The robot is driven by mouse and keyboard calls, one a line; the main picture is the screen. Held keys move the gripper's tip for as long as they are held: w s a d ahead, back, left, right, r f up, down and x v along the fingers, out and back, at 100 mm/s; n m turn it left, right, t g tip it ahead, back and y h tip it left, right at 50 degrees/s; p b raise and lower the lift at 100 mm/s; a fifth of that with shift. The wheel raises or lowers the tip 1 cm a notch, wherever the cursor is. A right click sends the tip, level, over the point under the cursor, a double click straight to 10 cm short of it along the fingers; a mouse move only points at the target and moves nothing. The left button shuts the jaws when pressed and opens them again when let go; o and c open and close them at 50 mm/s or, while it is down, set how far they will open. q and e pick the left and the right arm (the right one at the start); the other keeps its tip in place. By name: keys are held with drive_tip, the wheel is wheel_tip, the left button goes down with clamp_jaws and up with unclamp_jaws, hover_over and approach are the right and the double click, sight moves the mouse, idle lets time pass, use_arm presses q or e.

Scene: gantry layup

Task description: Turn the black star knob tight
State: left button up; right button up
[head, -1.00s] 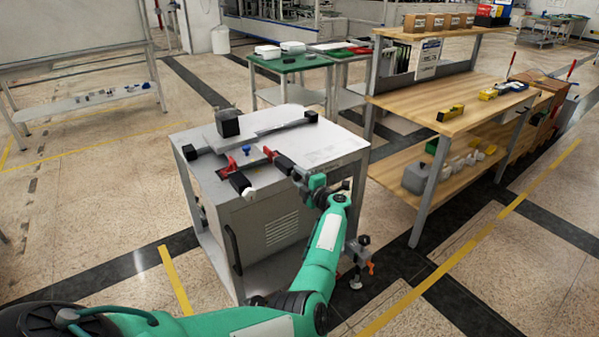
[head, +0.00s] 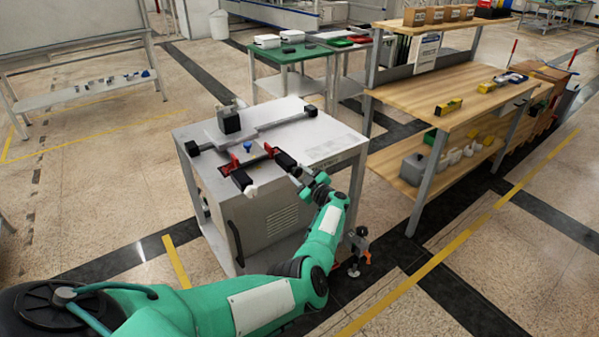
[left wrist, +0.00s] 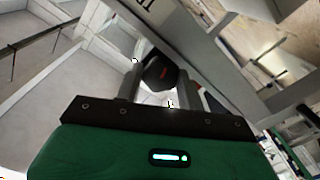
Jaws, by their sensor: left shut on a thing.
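My left gripper (head: 307,181) is at the front right edge of the metal cart, beside the fixture on its top. In the left wrist view, my left gripper (left wrist: 160,88) has its fingers closed on either side of a dark, rounded thing with a small red mark, which looks like the black star knob (left wrist: 160,72). Its star shape cannot be made out there. In the head view, my wrist hides the knob. My right gripper is not in view.
The cart (head: 335,141) carries a rail with black blocks, two red-and-black clamps and a blue knob (head: 247,146). A wooden workbench (head: 420,106) stands to the right. A green table (head: 290,62) stands behind. The floor left of the cart is open.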

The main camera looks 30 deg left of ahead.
use_arm(q)
drive_tip(key=shift+m, duration=0.5)
drive_tip(key=shift+m+p, duration=0.4)
drive_tip(key=shift+m, duration=0.5)
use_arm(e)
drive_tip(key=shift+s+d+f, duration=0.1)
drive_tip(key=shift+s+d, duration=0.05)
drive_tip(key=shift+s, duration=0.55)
use_arm(q)
drive_tip(key=shift+f, duration=0.1)
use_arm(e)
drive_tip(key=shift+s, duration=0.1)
use_arm(q)
drive_tip(key=o, duration=1)
drive_tip(key=shift+c, duration=0.2)
drive_tip(key=shift+d, duration=0.15)
drive_tip(key=shift+s+d+p, duration=0.15)
drive_tip(key=shift+d+p, duration=0.1)
drive_tip(key=shift+p, duration=0.15)
drive_tip(key=p+v, duration=0.5)
drive_tip(key=v, duration=0.8)
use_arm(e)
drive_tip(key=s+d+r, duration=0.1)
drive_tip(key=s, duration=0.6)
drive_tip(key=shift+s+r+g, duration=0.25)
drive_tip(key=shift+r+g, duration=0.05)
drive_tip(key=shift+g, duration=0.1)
